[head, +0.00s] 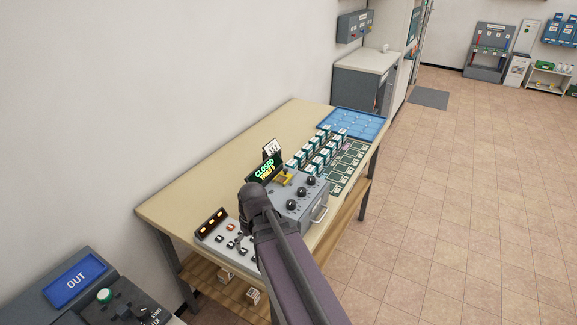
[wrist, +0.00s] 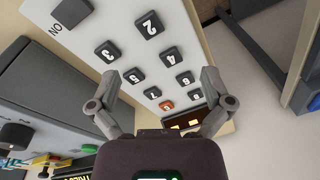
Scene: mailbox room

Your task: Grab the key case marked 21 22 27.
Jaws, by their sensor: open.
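Several small green-and-white cases (head: 318,152) stand in rows on the table in the head view. Their markings are too small to read, so I cannot tell which, if any, is the key case marked 21 22 27. My gripper (wrist: 160,76) is open and empty in the wrist view, with its fingers spread in front of a pale keypad (wrist: 140,62) with dark numbered buttons and one orange one. In the head view my arm covers part of that keypad (head: 222,236) and hides the fingers. The cases are farther along the table, beyond the grey box.
A grey box (head: 317,203) with dark knobs and a front handle sits beside the keypad. Its lit display (head: 264,172) reads CLOSED. A blue tray (head: 352,122) lies at the table's far end. The table (head: 196,184) is bare along the wall. An OUT unit (head: 76,281) stands lower left.

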